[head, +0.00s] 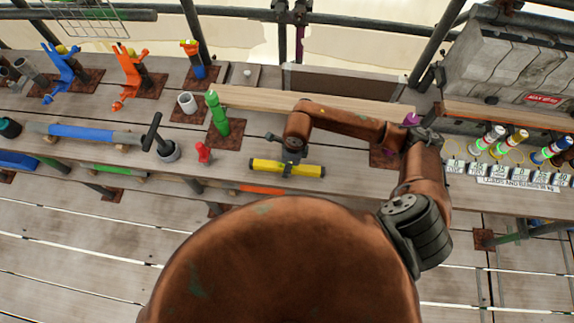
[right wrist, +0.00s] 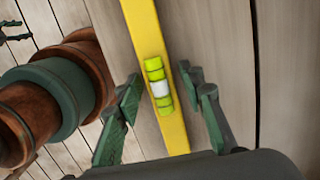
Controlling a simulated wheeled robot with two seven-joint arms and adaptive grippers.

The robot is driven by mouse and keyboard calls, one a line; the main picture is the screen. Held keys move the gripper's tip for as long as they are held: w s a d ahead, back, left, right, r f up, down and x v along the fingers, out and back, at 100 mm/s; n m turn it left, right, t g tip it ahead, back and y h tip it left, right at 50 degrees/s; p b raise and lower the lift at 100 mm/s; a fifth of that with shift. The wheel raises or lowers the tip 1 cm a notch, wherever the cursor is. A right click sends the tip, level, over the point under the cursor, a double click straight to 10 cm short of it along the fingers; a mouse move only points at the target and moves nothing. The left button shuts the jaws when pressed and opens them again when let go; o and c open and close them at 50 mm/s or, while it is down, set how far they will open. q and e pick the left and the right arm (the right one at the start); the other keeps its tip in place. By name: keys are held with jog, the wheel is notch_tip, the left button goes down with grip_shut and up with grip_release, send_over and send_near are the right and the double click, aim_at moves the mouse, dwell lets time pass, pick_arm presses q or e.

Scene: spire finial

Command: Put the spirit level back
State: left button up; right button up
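The yellow spirit level (head: 310,170) lies along the front part of the wooden workbench, left to right in the head view. In the right wrist view the level (right wrist: 144,28) runs down the middle, with its green and white vial (right wrist: 159,86) facing up. My right gripper (head: 288,156) is over the middle of the level. In the right wrist view its two fingers (right wrist: 160,80) are apart, one on each side of the level, with gaps showing. The head view does not show whether they touch it.
A long plank (head: 240,97) lies behind. Several paint-coloured cylinders (head: 512,143) stand at right.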

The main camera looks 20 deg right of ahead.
jog(key=shift+r, duration=0.15)
notch_tip(320, 180, up, 12)
jog(key=d, duration=0.1)
jog(key=shift+s+b, duration=0.3)
jog(key=shift+s, duration=0.1)
jog(key=shift+d, duration=0.1)
dwell(0.5)
